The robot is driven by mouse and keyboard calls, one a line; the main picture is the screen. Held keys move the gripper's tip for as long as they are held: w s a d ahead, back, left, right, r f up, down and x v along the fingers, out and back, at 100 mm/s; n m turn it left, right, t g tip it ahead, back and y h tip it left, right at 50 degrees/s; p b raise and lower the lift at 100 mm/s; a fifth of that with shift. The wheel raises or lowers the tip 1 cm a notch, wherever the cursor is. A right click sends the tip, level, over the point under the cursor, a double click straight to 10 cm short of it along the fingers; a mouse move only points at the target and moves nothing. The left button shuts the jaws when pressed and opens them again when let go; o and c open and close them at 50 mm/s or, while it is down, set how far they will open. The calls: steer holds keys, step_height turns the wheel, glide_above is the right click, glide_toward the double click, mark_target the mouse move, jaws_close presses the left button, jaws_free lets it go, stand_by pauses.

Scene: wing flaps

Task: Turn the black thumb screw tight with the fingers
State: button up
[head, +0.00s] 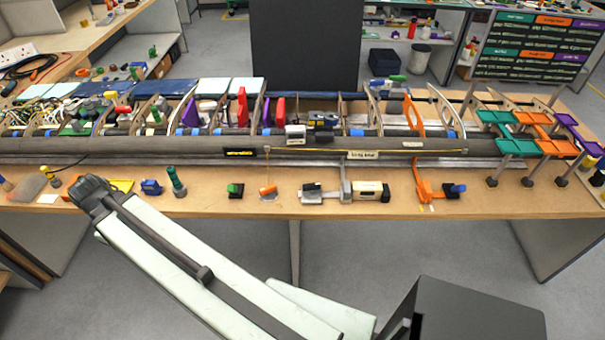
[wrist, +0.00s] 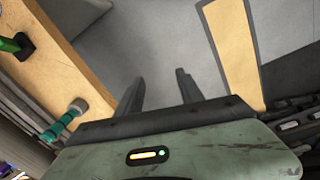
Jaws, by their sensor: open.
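My gripper (wrist: 158,92) is open in the wrist view. Its two dark fingers stand apart with only grey floor seen between them. In the head view my gripper end (head: 90,190) is at the left, by the bench's front edge. Small black parts show along the front of the bench: one at the end of a cream block (head: 386,194), one on a grey clamp (head: 311,187), and one under a green piece (head: 236,190). I cannot tell which of them is the black thumb screw. They are all well right of my gripper, and it touches none.
A teal peg (head: 177,182) and a blue piece (head: 151,187) stand just right of my gripper; the teal peg also shows in the wrist view (wrist: 65,122). The long wing frame (head: 210,148) runs behind. An orange bracket (head: 420,185) stands farther right.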

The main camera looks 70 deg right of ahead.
steer(key=s+d+f+n, duration=0.1)
steer(key=s+d, duration=0.1)
steer(key=d, duration=0.7)
steer(key=s+d, duration=0.3)
steer(key=d, duration=0.5)
steer(key=n+g+h+b, duration=0.2)
steer(key=n+g+b, duration=0.1)
steer(key=n+g, duration=0.1)
glide_toward(311, 185)
steer(key=shift+x, duration=1.25)
steer(key=shift+y, duration=0.3)
steer(key=b+x, duration=0.6)
steer(key=x, duration=0.1)
steer(key=shift+w+d+f+b, duration=0.1)
steer(key=shift+f+b, duration=0.05)
steer(key=shift+b, duration=0.2)
steer(key=shift+d+f, duration=0.15)
steer(key=shift+f, duration=0.1)
steer(key=shift+r, duration=0.1)
